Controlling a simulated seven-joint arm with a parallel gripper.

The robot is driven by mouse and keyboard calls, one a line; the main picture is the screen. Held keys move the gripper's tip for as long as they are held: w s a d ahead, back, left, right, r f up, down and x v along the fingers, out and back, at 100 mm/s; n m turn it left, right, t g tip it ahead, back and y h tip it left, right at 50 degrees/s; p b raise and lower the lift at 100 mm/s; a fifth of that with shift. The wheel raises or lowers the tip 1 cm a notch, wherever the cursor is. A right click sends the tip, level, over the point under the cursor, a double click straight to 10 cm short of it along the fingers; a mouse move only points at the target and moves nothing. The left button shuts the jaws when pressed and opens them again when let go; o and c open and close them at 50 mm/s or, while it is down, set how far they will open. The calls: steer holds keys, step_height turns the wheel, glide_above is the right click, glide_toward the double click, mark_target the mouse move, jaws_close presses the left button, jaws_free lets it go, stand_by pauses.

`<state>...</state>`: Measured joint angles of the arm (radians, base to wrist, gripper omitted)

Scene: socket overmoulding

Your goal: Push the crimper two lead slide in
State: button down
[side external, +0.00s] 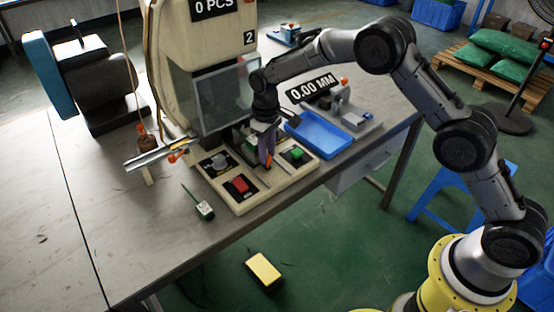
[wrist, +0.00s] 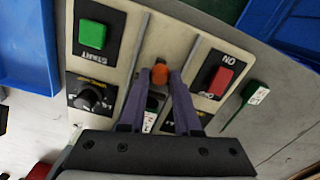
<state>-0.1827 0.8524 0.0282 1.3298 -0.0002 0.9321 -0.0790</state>
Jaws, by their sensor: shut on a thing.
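The cream crimper (side external: 220,45) marked 2 stands at the back of the bench with a clear guard at its front. Its cream control base (side external: 240,203) sits in front. My gripper (side external: 267,160) points down over the base between the red and green buttons. In the wrist view, the purple fingers of my gripper (wrist: 160,76) close around an orange knob (wrist: 160,70), which I take to be the lead slide's handle. The knob lies between two grey rails (wrist: 143,35). The slide's body is largely hidden by my fingers, and I cannot tell how far in it is.
A blue tray (side external: 320,138) lies to the right.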

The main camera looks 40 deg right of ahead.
steer(key=shift+w+r, duration=0.1)
steer(key=shift+w, duration=1.7)
steer(key=c, duration=0.6)
jaws_free()
steer(key=shift+s, duration=0.1)
step_height(320, 180, up, 14)
steer(key=shift+f, duration=0.15)
